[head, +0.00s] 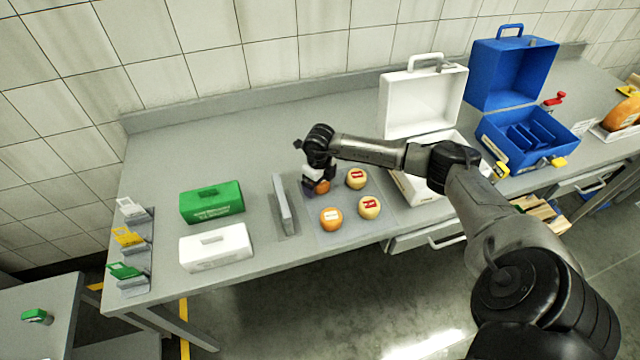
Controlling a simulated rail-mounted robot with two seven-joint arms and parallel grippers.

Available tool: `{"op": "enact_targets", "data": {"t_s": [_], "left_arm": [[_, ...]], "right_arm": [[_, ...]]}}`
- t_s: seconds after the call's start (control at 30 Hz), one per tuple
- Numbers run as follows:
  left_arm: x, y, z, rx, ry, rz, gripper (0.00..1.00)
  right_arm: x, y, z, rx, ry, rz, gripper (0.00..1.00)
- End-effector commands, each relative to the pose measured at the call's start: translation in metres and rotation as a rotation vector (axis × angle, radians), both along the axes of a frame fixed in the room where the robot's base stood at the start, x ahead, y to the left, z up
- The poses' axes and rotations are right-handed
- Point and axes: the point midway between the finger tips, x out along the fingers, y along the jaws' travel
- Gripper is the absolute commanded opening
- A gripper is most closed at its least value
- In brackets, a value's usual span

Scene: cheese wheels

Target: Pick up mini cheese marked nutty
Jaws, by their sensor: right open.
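Several mini cheeses sit on a grey mat (348,232) on the table. One orange cheese (322,187) at the back left is partly hidden by my right gripper (316,178). A yellow cheese with a red label (356,179) is at the back right. An orange cheese with a pale label (330,219) is at the front left, and another yellow one with a red label (369,208) at the front right. The label words are too small to read. My right gripper is open, pointing down at the back-left cheese; contact cannot be told. My left gripper is out of view.
A grey upright plate (283,204) stands just left of the mat. Green (212,202) and white (215,247) boxes and small card holders (130,240) are farther left. An open white case (422,104) and blue case (510,75) stand right. The back-left tabletop is clear.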

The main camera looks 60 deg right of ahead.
Motion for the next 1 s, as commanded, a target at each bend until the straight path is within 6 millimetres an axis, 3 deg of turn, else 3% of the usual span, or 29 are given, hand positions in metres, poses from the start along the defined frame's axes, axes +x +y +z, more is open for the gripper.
{"op": "enact_targets", "data": {"t_s": [0.1,0.67,1.0], "left_arm": [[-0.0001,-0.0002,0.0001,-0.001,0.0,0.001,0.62],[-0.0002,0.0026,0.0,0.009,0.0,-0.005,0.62],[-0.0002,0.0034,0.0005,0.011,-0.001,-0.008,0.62]], "right_arm": [[0.0,-0.0002,0.0005,0.0,0.0,0.0,0.91],[-0.0001,-0.0004,0.0008,-0.001,0.0,0.0,0.38],[0.0001,-0.0007,0.0047,-0.001,-0.001,-0.001,0.37]]}}
